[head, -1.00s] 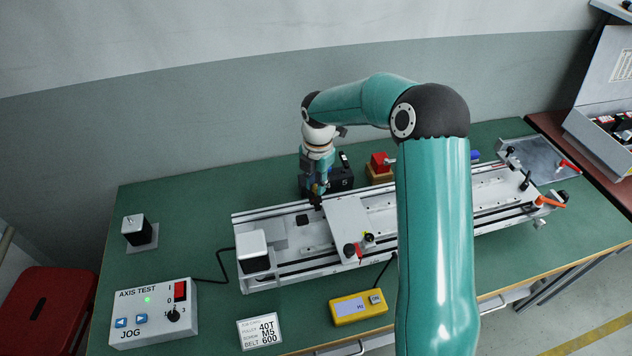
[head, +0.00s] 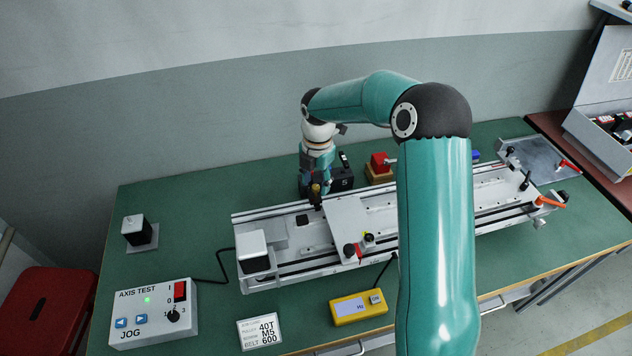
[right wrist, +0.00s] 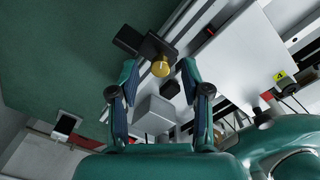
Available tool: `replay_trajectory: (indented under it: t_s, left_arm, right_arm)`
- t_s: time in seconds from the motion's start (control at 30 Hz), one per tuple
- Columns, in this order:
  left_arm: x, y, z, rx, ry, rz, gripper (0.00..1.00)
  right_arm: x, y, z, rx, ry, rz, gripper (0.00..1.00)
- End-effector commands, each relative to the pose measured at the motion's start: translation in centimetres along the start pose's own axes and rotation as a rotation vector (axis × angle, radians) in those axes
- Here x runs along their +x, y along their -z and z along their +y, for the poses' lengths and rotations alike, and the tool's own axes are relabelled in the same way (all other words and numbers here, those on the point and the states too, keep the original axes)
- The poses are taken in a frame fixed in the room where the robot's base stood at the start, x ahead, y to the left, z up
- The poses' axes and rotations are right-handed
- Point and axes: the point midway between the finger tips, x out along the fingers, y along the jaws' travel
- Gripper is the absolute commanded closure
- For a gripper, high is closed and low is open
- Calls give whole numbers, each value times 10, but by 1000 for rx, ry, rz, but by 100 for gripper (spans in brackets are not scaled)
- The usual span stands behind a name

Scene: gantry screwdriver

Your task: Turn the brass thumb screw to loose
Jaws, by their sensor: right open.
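The brass thumb screw (right wrist: 160,68) shows in the right wrist view as a round yellow knob on a dark block. In the head view it is a small, mostly covered brass spot at the rail's back edge. My right gripper (right wrist: 158,72) is open. Its two fingertips stand on either side of the knob, with a visible gap on both sides in the right wrist view. In the head view my right gripper (head: 315,190) points down at the back edge of the gantry rail (head: 290,270), left of the carriage plate (head: 346,222). My left gripper is not in view.
A black box (head: 341,180) stands close behind the rail, beside my right gripper. A motor block (head: 254,250) sits on the rail's left end. The jog box (head: 152,312) and yellow meter (head: 358,307) lie in front.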

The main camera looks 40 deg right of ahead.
Motion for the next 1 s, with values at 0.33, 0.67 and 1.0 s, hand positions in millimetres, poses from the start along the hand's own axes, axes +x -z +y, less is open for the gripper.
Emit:
replay_trajectory:
  t_s: [0.33, 0.67, 1.0]
  left_arm:
    - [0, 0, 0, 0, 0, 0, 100]
    - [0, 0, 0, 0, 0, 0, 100]
    - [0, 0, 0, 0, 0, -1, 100]
  right_arm:
    - [-63, 0, 2, -1, -6, -3, 52]
    - [-108, 0, 1, -1, -4, -2, 52]
    - [-113, 0, 1, -1, -2, -1, 52]
